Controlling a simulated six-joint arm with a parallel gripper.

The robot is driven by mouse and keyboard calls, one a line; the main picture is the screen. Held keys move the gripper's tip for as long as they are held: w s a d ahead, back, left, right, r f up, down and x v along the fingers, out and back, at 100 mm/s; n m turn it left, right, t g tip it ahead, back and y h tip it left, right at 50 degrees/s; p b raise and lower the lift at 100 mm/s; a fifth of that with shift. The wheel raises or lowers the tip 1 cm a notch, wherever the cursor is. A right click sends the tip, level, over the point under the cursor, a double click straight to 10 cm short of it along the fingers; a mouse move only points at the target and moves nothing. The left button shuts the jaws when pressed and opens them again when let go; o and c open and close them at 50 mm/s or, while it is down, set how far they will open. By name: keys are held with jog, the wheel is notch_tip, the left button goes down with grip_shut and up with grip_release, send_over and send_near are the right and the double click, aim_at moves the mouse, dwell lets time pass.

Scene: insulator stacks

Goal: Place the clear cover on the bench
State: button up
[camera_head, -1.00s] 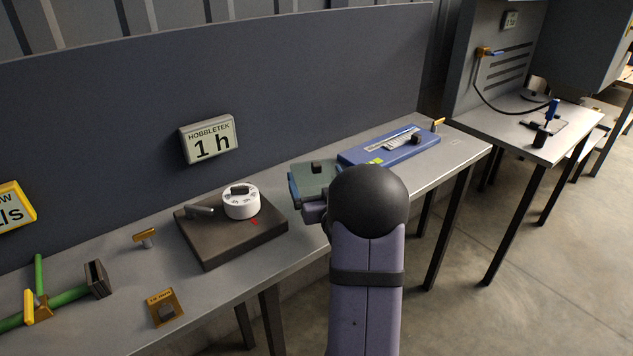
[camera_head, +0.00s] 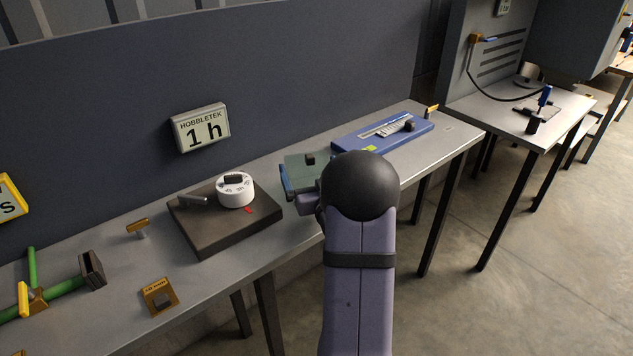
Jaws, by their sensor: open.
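A flat, greenish see-through piece with a dark knob, which looks like the clear cover (camera_head: 300,161), is at the middle of the bench (camera_head: 214,285). It appears to lie on the bench top, but its near right part is hidden by my arm. My gripper (camera_head: 291,190) is beside its near left edge, mostly hidden behind the dark round joint of my arm. Its jaws are open. I cannot tell whether they touch the cover.
Left of the cover stands a dark base (camera_head: 225,233) with a white dial (camera_head: 236,192) and lever. A blue device (camera_head: 370,140) lies to the right. A brass-coloured plate (camera_head: 159,296) and green handles (camera_head: 65,288) are at left. A grey panel (camera_head: 300,80) backs the bench.

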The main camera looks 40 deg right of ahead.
jog(key=shift+s, duration=0.25)
jog(key=b+v, duration=0.1)
jog(key=v, duration=0.8)
jog(key=shift+r, duration=0.1)
jog(key=shift+a+r+p, duration=0.15)
jog(key=shift+p, duration=0.5)
jog(key=shift+s+p, duration=0.3)
jog(key=shift+p, duration=0.5)
jog(key=shift+p+v, duration=0.95)
jog(key=shift+p, duration=0.45)
jog(key=shift+a, duration=0.1)
jog(key=shift+w, duration=0.15)
